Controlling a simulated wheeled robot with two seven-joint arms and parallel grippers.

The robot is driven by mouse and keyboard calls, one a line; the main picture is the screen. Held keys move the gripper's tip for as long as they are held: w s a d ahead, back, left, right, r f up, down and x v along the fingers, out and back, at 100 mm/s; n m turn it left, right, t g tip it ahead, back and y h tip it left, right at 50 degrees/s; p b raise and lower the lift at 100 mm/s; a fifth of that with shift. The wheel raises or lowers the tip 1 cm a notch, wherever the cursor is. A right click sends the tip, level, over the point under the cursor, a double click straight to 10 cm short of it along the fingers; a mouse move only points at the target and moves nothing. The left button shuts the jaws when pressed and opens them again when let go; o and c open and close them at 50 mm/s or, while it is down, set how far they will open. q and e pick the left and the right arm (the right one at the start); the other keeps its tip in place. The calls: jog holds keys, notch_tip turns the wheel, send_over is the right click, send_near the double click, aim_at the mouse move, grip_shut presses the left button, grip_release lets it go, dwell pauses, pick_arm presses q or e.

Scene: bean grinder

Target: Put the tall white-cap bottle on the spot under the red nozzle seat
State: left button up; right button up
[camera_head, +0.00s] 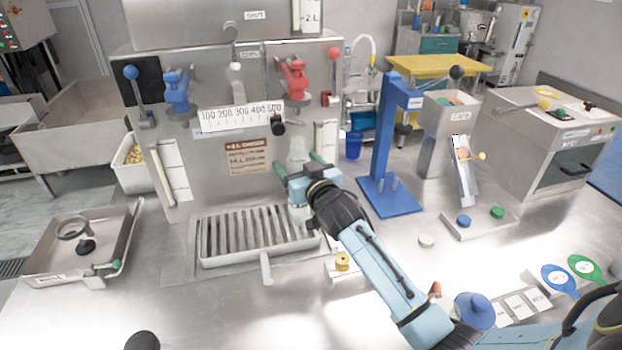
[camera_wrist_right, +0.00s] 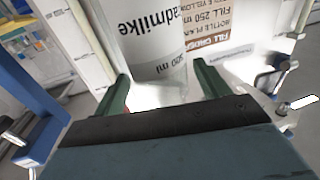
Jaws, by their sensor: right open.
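A whitish bottle (camera_head: 297,150) stands upright below the red nozzle seat (camera_head: 293,76), over the right end of the slatted drip tray (camera_head: 209,262). My right gripper blocks its middle, and I cannot make out its cap. In the right wrist view the bottle (camera_wrist_right: 155,45) carries dark lettering and "ml". My right gripper (camera_head: 298,166) is open. Its green fingers (camera_wrist_right: 162,85) lie on either side of the bottle's near side, with visible gaps. Whether the bottle's base sits exactly on the spot is hidden. My left gripper is not in view.
A blue nozzle seat (camera_head: 178,86) is on the same panel, left of a numbered scale (camera_head: 240,117). A blue stand (camera_head: 388,150) rises to the right of my arm. A metal tray (camera_head: 60,255) lies at left. The counter front left of my arm is mostly clear.

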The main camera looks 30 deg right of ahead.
jog(key=s, duration=1)
jog(key=shift+s+a, duration=0.2)
jog(key=shift+a, duration=0.1)
